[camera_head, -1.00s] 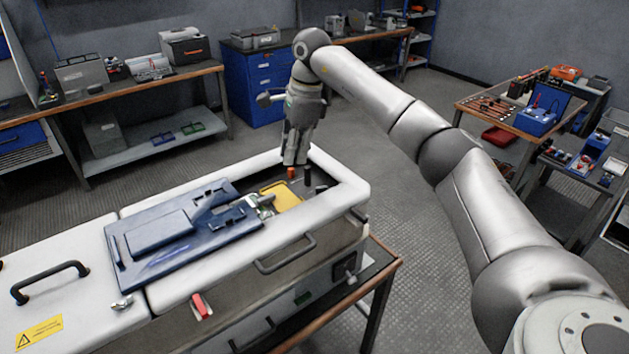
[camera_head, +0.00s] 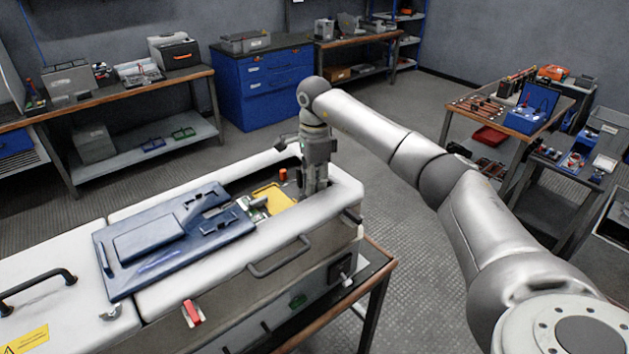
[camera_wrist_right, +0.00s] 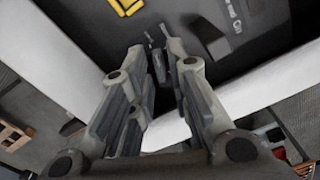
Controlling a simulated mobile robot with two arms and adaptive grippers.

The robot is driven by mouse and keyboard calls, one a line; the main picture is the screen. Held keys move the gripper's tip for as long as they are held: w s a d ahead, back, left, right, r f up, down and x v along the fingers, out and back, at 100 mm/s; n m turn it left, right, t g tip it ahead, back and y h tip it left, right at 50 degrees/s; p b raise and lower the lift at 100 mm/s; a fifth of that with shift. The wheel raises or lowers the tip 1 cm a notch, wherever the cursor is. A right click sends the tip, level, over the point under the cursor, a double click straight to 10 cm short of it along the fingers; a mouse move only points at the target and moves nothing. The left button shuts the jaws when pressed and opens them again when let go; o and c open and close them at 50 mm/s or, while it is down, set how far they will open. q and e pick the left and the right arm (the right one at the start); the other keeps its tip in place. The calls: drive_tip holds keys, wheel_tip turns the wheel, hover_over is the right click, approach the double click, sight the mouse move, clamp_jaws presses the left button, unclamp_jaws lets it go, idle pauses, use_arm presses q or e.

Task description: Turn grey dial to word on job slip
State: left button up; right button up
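My right gripper (camera_head: 316,190) points down into the open right end of the white-topped cabinet (camera_head: 345,192). In the right wrist view its two fingers (camera_wrist_right: 162,60) are apart, with a narrow dark upright piece (camera_wrist_right: 159,68) showing between them. I cannot tell whether this is the grey dial, or whether the fingers touch it. White lettering (camera_wrist_right: 234,15) shows on a dark surface inside the cabinet, too partial to read. I cannot make out the job slip. My left gripper is not in view.
An orange-brown knob (camera_head: 283,175) stands just left of the gripper, near a yellow piece (camera_head: 272,198). A blue panel (camera_head: 170,238) lies over the cabinet's middle. The cabinet's raised white rim surrounds the opening. A red lever (camera_head: 192,313) sits on the front.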

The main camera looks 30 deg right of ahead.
drive_tip(key=shift+f, duration=0.3)
clamp_jaws()
